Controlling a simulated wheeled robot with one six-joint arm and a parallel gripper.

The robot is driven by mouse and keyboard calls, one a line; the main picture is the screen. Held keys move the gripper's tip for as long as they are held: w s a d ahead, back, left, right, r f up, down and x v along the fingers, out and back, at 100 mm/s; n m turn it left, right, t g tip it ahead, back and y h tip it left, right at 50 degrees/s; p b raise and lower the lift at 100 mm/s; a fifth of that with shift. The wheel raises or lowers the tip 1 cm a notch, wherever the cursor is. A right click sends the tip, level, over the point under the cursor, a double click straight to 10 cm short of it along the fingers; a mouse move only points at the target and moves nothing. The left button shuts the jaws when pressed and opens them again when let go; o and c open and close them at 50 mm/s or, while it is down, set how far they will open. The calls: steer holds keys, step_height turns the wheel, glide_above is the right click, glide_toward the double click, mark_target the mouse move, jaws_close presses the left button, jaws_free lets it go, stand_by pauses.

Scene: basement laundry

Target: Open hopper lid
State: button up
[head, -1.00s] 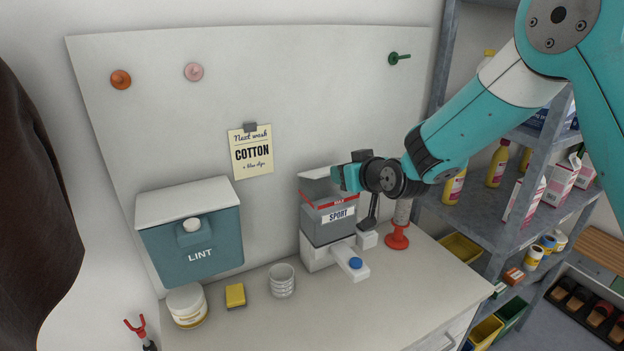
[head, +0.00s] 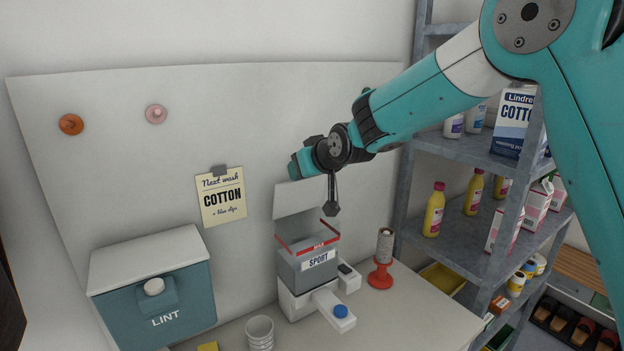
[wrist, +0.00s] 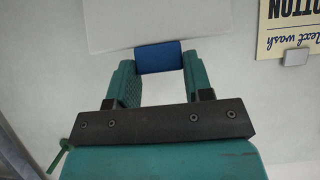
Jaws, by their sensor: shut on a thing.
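The hopper (head: 308,266) is a grey, see-through bin labelled SPORT with a red line near its rim, on a white dispenser base on the counter. Its white lid (head: 300,199) stands raised at the back, and the hopper's top is open. My gripper (wrist: 159,60) is shut on the lid's blue handle (wrist: 160,57), with one teal finger on each side. The lid's pale panel (wrist: 155,22) shows beyond the handle in the wrist view. In the head view my gripper (head: 300,165) is at the lid's upper edge, and its own body hides the handle.
A teal LINT bin (head: 158,305) stands to the left. A white ribbed cup (head: 260,333) and a red stand with a grey roll (head: 383,260) flank the dispenser. Metal shelves (head: 470,150) with bottles and cartons stand at the right. A COTTON note (head: 222,197) hangs on the backboard.

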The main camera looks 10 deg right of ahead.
steer(key=shift+w+a+r+b, duration=0.35)
steer(key=shift+w+a, duration=0.1)
steer(key=shift+w, duration=0.3)
steer(key=o, duration=1.3)
steer(key=shift+d+f, duration=0.1)
steer(key=shift+d, duration=0.05)
steer(key=shift+s+d, duration=0.1)
steer(key=shift+s, duration=0.05)
steer(key=b+v, duration=0.6)
steer(key=v, duration=1.1)
